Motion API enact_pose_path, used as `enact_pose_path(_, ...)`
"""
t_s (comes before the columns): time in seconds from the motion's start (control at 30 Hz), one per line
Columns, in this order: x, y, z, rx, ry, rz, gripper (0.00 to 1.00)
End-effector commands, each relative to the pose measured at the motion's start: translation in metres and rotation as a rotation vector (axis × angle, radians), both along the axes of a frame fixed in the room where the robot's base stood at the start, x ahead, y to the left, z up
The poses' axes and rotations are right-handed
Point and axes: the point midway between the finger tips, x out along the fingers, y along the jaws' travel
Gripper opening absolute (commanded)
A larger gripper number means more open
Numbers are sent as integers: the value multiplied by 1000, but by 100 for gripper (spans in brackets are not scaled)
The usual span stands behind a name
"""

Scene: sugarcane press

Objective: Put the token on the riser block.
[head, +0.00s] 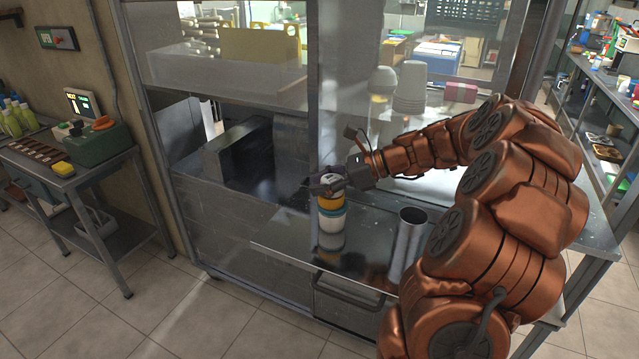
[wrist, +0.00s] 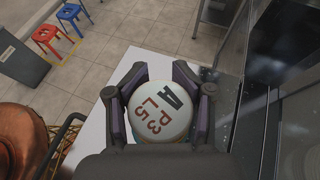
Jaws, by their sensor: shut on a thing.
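My gripper (head: 328,188) is at the far end of my arm, over the steel counter. In the wrist view its fingers (wrist: 158,100) are shut on a round piece with a white top (wrist: 160,103), marked with dark and red letters and digits; I take it to be the token. In the head view a yellow band (head: 329,210) shows just under the fingers. Directly below is a white and teal round piece (head: 331,224); I cannot tell whether they touch. I cannot pick out a riser block for certain.
An upright grey metal cylinder (head: 407,243) stands to the right on the steel counter (head: 285,238). Glass panels and a metal frame (head: 318,75) rise behind and beside my gripper. White stacked cups (head: 410,88) stand farther back. A side table (head: 95,175) is at the left.

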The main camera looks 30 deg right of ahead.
Motion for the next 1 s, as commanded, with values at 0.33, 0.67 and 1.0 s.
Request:
enact_pose_path(0.33,0,0,-2,0,0,0,71)
enact_pose_path(0.67,0,0,-2,1,1,1,78)
enact_pose_path(1.0,-16,-23,11,-1,-1,-4,78)
